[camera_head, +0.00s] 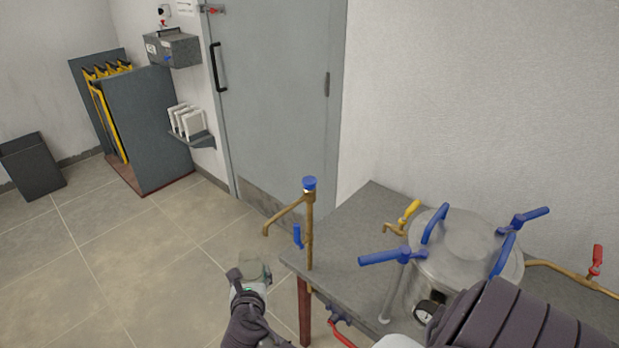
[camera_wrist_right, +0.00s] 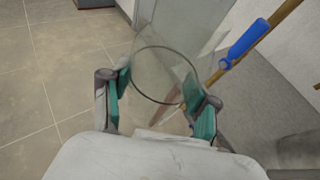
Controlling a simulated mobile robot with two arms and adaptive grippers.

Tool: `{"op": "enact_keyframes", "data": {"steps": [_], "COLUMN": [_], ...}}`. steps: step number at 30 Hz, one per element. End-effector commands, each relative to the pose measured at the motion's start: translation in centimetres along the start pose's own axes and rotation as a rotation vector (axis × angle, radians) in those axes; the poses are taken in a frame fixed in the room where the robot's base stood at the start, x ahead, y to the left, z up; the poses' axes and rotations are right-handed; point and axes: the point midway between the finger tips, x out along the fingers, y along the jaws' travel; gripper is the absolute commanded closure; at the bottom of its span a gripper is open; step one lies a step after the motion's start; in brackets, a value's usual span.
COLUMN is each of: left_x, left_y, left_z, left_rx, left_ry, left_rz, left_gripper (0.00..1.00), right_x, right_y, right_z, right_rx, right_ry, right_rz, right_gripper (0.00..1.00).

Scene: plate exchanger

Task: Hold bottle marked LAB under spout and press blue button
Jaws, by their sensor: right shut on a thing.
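My right gripper (camera_head: 252,282) is shut on a clear glass bottle (camera_head: 256,265) in the head view, left of the table's near corner. In the right wrist view the bottle (camera_wrist_right: 160,75) is between the teal pads of the right gripper (camera_wrist_right: 160,98), with a dark round rim line. I cannot make out a LAB mark. The brass spout (camera_head: 266,231) hangs from an upright pipe at the table corner; its tip is above the bottle in the picture, apart from it. A blue round knob (camera_head: 309,183) tops the pipe, and a blue handle (camera_head: 297,236) is lower down. My left gripper is not in view.
A grey table (camera_head: 350,225) carries a steel vessel (camera_head: 465,250) with blue handles, a yellow-handled tap (camera_head: 409,212) and a gauge. A red-handled valve (camera_head: 596,260) is at the right. A grey door (camera_head: 275,100) stands behind.

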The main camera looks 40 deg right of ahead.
Motion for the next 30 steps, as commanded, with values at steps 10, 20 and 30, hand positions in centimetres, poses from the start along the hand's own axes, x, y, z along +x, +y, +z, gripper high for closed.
{"op": "enact_keyframes", "data": {"steps": [10,20,30], "left_x": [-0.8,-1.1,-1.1], "left_y": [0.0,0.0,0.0], "left_z": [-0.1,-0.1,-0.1], "left_rx": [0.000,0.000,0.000], "left_ry": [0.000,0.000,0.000], "left_rz": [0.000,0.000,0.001], "left_gripper": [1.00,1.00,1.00], "right_x": [-1.8,-2.7,-2.7], "right_y": [2.2,3.3,3.3], "right_z": [-0.6,-1.0,-1.0], "right_rx": [0.001,0.001,0.001], "right_ry": [0.000,-0.002,-0.002], "right_rz": [0.001,0.000,0.000], "right_gripper": [0.75,0.75,0.75]}}
